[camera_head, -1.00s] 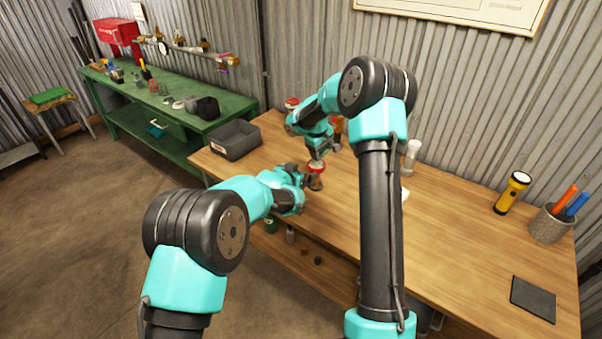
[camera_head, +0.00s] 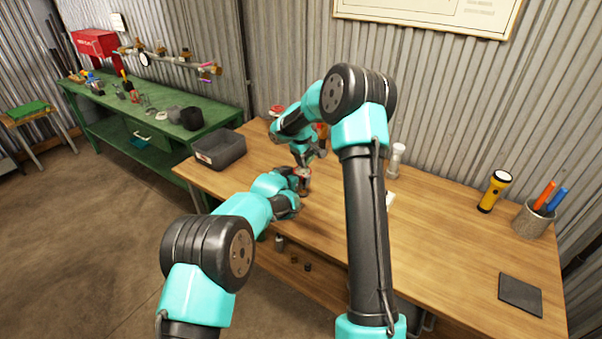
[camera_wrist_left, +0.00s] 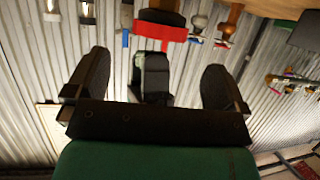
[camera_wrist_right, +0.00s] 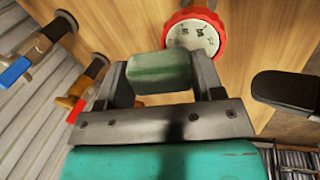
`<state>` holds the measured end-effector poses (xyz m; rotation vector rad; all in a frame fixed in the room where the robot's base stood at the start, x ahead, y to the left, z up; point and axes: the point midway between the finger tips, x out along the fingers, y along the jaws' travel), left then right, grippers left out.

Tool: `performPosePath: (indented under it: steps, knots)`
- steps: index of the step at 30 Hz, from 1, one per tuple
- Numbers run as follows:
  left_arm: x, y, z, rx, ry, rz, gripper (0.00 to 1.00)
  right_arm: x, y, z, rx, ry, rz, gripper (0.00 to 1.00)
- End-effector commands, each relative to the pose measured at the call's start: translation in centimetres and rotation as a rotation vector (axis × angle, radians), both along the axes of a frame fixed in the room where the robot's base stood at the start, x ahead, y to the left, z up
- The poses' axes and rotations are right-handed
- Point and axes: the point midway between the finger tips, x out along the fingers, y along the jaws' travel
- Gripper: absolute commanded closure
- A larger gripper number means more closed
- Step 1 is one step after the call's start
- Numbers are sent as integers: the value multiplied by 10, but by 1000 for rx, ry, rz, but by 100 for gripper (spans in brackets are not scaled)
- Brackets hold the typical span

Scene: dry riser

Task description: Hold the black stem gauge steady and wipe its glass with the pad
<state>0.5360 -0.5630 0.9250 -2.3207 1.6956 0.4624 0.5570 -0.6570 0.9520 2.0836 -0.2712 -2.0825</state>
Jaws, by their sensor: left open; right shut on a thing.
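A gauge with a red rim and white dial (camera_wrist_right: 195,36) stands on the bench between my grippers. In the left wrist view its red rim (camera_wrist_left: 160,33) shows side-on with a black part beyond it. My right gripper (camera_head: 306,156) is shut on a green pad (camera_wrist_right: 160,72), close over the gauge; I cannot tell if the pad touches the glass. My left gripper (camera_head: 297,188) is open beside the gauge. Its two fingers (camera_wrist_left: 152,82) stand apart, and one dark finger shows at the right of the right wrist view. The head view hides the pad.
A grey bin (camera_head: 219,150) stands at the bench's left end. Brass fittings with coloured tags (camera_wrist_right: 75,92) stand behind the gauge.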

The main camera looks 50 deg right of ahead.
Motion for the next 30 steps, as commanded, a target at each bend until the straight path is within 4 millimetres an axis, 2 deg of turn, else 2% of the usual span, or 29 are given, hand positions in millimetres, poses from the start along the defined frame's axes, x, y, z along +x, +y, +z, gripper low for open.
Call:
performPosePath:
  steps: [13, 30]
  knots:
    - [13, -40, -19, 1, -2, 1, 0, 0, 0, 0, 0, 0, 0, 58]
    - [20, -64, -28, 0, -1, 0, 0, 0, 0, 0, 0, 0, 0, 58]
